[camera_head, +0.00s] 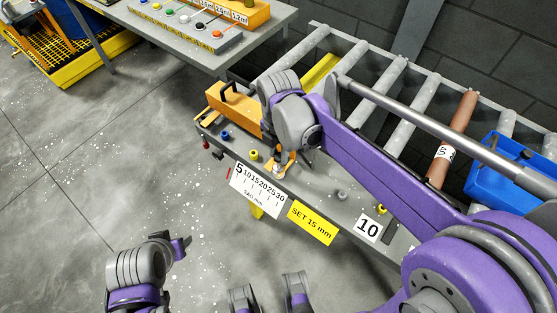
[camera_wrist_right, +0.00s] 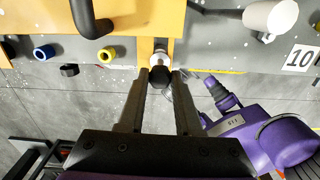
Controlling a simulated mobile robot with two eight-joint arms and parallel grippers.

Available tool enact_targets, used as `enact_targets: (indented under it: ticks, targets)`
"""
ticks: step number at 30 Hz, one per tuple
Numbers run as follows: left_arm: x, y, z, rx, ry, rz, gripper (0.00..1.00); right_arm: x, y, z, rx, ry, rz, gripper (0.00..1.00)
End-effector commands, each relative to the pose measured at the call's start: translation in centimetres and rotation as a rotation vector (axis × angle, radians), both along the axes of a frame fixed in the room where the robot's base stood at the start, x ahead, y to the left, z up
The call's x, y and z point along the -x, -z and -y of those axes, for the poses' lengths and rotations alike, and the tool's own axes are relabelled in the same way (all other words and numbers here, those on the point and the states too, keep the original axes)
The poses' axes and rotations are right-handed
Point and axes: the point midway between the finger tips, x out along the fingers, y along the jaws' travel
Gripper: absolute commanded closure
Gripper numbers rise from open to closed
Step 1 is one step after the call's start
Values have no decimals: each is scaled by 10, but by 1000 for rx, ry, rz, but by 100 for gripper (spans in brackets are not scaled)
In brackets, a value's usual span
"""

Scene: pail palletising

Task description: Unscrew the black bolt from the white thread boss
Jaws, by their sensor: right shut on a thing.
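My right gripper (camera_head: 279,171) reaches down to the front edge of the grey bench. In the right wrist view its two fingers (camera_wrist_right: 158,77) are closed in on the black bolt (camera_wrist_right: 159,76), one on each side. The bolt's dark round head is at the fingertips. The white thread boss (camera_wrist_right: 158,58) shows just beyond the bolt, in line with it, at an orange bracket (camera_wrist_right: 150,45). The contact between bolt and boss is too small to tell. My left arm is low in the head view; its gripper (camera_head: 181,245) is only partly visible, its opening unclear.
An orange block (camera_head: 235,104) with a black handle stands on the bench. A blue ring (camera_wrist_right: 44,52) and a yellow ring (camera_wrist_right: 106,55) lie near the bracket. A scale plate (camera_head: 257,190) and yellow sign (camera_head: 313,222) hang at the front edge. A roller conveyor (camera_head: 395,75) runs behind.

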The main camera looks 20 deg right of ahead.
Motion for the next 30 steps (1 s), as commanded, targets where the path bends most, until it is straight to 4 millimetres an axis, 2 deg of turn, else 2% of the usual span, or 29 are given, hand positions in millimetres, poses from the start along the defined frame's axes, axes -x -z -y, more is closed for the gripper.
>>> enact_targets:
  ticks: [10, 11, 16, 26, 30]
  targets:
    - [0, 0, 0, 0, 0, 0, 50, 0, 0, 0, 1, -26, 1, 100]
    - [0, 0, 0, 0, 0, 0, 50, 0, 0, 0, 1, -26, 1, 63]
    - [0, 0, 0, 0, 0, 0, 50, 0, 0, 0, 0, -25, 0, 32]
    - [0, -2, 0, 0, 0, 0, 50, 0, -2, 0, 0, -25, 0, 32]
    - [-2, -12, 0, 0, 0, 4, 50, 0, -15, 0, 0, -25, 1, 32]
